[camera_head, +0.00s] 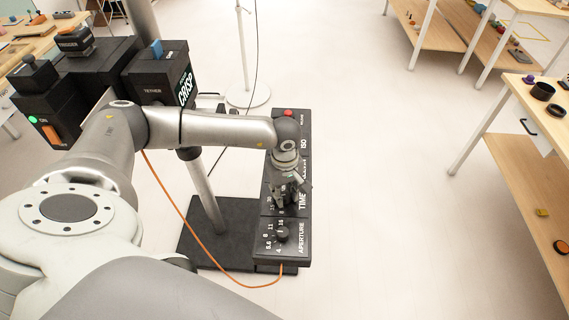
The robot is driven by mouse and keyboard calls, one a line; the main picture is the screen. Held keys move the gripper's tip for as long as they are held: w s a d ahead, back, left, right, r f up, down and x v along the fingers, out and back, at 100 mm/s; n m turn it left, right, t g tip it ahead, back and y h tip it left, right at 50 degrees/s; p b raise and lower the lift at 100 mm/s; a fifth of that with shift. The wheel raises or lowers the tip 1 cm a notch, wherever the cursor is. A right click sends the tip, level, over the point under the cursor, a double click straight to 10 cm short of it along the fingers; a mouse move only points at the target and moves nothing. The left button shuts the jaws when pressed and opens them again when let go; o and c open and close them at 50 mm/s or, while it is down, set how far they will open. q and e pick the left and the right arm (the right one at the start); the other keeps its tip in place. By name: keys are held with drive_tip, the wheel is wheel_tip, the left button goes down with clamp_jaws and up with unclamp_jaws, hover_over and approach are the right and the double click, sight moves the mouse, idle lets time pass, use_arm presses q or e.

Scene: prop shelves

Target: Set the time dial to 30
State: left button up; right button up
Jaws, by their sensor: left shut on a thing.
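A black control panel (264,250) stands at the centre, with white labels that read ISO, TIME and APERTURE along its right side. My left gripper (287,203) reaches down over the TIME section and is shut on the time dial. The dial is mostly hidden by the fingers, and its setting cannot be read. The aperture dial (281,236) is a dark knob nearer to me, with numbers around it. My right gripper is not in view.
A red button (289,113) sits at the panel's far end. Black camera boxes (160,75) stand at the left. An orange cable (190,222) runs to the panel. Wooden shelves (535,170) with small props stand at the right. The floor between is clear.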

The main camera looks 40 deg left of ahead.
sight(285, 193)
use_arm(q)
drive_tip(key=shift+f+m+b, duration=0.15)
drive_tip(key=shift+m+b, duration=0.7)
drive_tip(key=shift+m, duration=0.05)
drive_tip(key=shift+m+b, duration=0.45)
drive_tip(key=shift+m, duration=0.05)
drive_tip(key=o, duration=1)
drive_tip(key=shift+o, duration=0.2)
drive_tip(key=shift+r, duration=0.2)
wheel_tip(285, 193, up, 12)
drive_tip(key=shift+f, duration=0.1)
